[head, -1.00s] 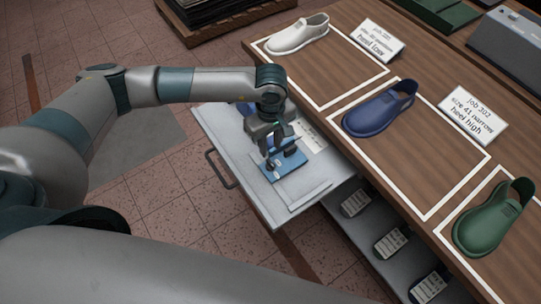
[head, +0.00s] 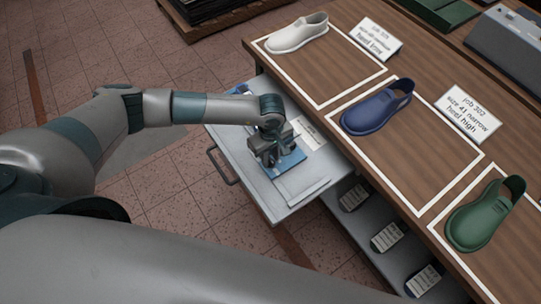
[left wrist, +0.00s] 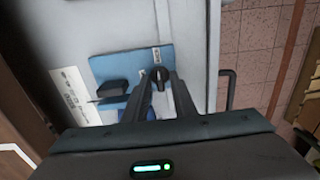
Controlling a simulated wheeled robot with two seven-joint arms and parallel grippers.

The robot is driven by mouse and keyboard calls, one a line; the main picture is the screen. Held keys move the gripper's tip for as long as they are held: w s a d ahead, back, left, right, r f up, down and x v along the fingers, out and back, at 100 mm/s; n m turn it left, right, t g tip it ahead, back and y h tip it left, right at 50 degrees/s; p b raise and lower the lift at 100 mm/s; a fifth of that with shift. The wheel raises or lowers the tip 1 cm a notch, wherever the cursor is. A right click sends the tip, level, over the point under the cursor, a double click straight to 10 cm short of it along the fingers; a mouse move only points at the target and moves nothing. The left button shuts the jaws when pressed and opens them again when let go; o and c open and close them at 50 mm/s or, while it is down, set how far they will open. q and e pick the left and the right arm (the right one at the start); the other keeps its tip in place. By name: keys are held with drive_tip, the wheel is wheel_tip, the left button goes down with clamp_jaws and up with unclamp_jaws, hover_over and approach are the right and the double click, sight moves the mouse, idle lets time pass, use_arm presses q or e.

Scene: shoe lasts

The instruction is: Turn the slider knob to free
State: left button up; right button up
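The blue slider plate (head: 292,160) lies on the pulled-out grey drawer (head: 245,165). In the left wrist view the blue plate (left wrist: 120,66) carries a small black knob (left wrist: 159,73) near its right side and a dark block (left wrist: 112,89) to the left. Small white labels sit by the knob; I cannot read them. My left gripper (head: 270,158) points down over the plate. In the left wrist view its two fingers (left wrist: 156,84) are apart, with the knob at the gap between their tips. I cannot tell if they touch it. My right gripper is not in view.
The drawer has a dark handle (head: 222,167) at its front. A wooden bench (head: 345,68) beside it holds white (head: 297,34), blue (head: 375,108) and green (head: 484,215) shoes and cards. Below is a shelf with several labelled dark items (head: 388,237).

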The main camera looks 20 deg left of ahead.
use_arm(q)
clamp_jaws()
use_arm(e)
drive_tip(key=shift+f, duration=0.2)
use_arm(q)
drive_tip(key=shift+f+n+b, duration=0.2)
drive_tip(key=shift+n+b, duration=0.8)
drive_tip(key=shift+b, duration=0.2)
drive_tip(key=n+b, duration=0.6)
drive_tip(key=n, duration=0.2)
drive_tip(key=shift+b, duration=0.35)
drive_tip(key=n+b, duration=0.3)
drive_tip(key=n, duration=0.2)
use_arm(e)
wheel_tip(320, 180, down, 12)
use_arm(q)
drive_tip(key=n+b, duration=0.1)
drive_tip(key=n, duration=0.2)
drive_tip(key=shift+r+b, duration=0.25)
drive_tip(key=shift+b, duration=0.15)
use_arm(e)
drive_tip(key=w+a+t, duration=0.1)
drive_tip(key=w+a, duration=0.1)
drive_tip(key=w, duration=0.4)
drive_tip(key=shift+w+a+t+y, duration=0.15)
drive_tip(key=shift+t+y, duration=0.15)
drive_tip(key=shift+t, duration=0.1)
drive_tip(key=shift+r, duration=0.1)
